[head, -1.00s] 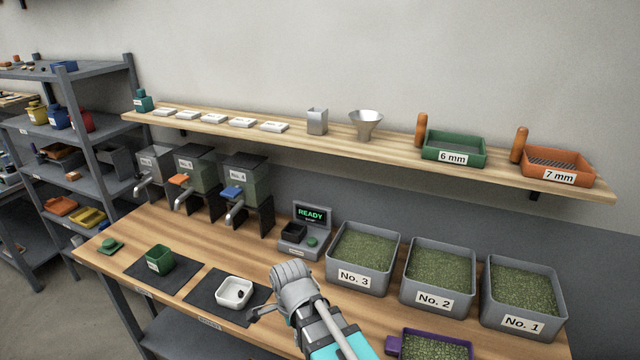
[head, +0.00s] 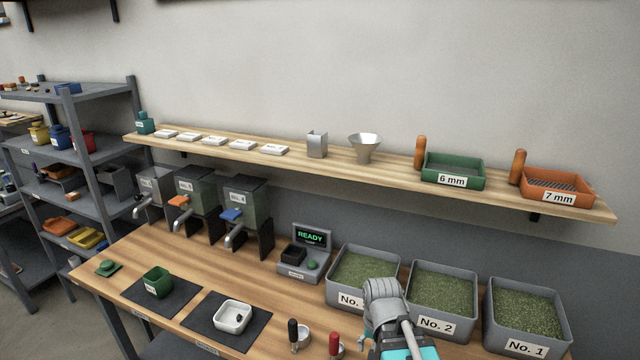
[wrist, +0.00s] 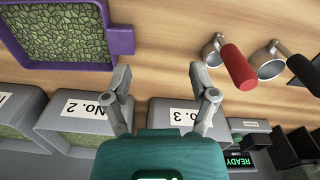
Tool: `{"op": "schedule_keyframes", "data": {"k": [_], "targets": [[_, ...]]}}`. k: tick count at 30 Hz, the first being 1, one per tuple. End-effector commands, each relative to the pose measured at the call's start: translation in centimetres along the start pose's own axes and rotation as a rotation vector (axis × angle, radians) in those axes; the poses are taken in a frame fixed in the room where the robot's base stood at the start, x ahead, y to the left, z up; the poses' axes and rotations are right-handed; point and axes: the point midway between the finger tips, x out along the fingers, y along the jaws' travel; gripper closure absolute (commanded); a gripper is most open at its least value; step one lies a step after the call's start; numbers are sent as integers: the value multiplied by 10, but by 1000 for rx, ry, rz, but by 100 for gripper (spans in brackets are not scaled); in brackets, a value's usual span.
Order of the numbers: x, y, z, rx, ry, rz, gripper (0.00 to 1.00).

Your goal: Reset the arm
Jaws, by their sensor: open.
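My gripper (head: 382,290) is in front of the bins labelled No. 3 (head: 345,299) and No. 2 (head: 432,324) in the head view, and its fingers are hard to make out there. In the wrist view my gripper (wrist: 160,72) is open, its two fingers spread apart with only bare wood between the tips. A purple tray (wrist: 122,40) of green beans lies to the left of the fingers. A red-handled scoop (wrist: 238,67) and a black-handled scoop (wrist: 301,69) lie to the right. Nothing is held.
A bin labelled No. 1 (head: 525,347) stands at the right. A scale reading READY (head: 310,238) is left of the bins. A white dish (head: 232,331) and a green cup (head: 157,293) are on dark mats. A wooden shelf (head: 400,182) runs above the bench.

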Motion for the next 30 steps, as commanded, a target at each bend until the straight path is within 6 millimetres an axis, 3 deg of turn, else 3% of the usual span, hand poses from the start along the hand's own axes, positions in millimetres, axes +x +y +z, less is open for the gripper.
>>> {"op": "schedule_keyframes", "data": {"k": [3, 9, 30], "targets": [[0, 19, -1, -91, 0, 0, 25], [0, 35, -2, -184, 0, 0, 25], [0, 36, -3, -197, 0, 0, 25]]}}
